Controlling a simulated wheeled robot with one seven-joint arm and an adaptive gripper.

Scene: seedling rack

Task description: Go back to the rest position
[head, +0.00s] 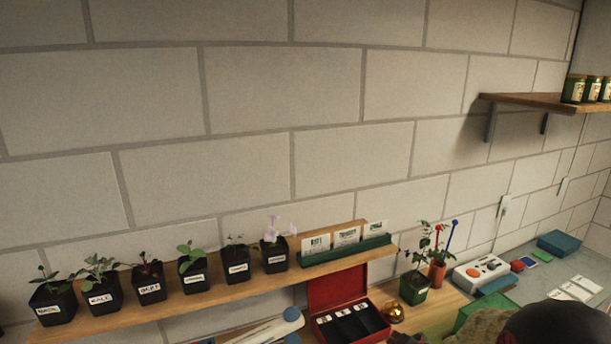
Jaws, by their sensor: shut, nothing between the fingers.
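My gripper is not in the head view. A wooden shelf board (215,290) runs along the block wall and carries a row of small black pots with white labels. At its left end stands the leftmost pot (53,303), followed by the one labelled kale (104,296). At the right end of the row is a pot (274,257) with a pale pink flower. A green holder (346,250) with white seed cards stands right of the pots.
Below are an open red box (338,290) with dark compartments, a brass bell (392,312), a green pot (414,288) with a plant and a white device (481,271). A dark rounded shape (557,326) fills the bottom right. A wall shelf (535,101) holds jars. The upper wall is bare.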

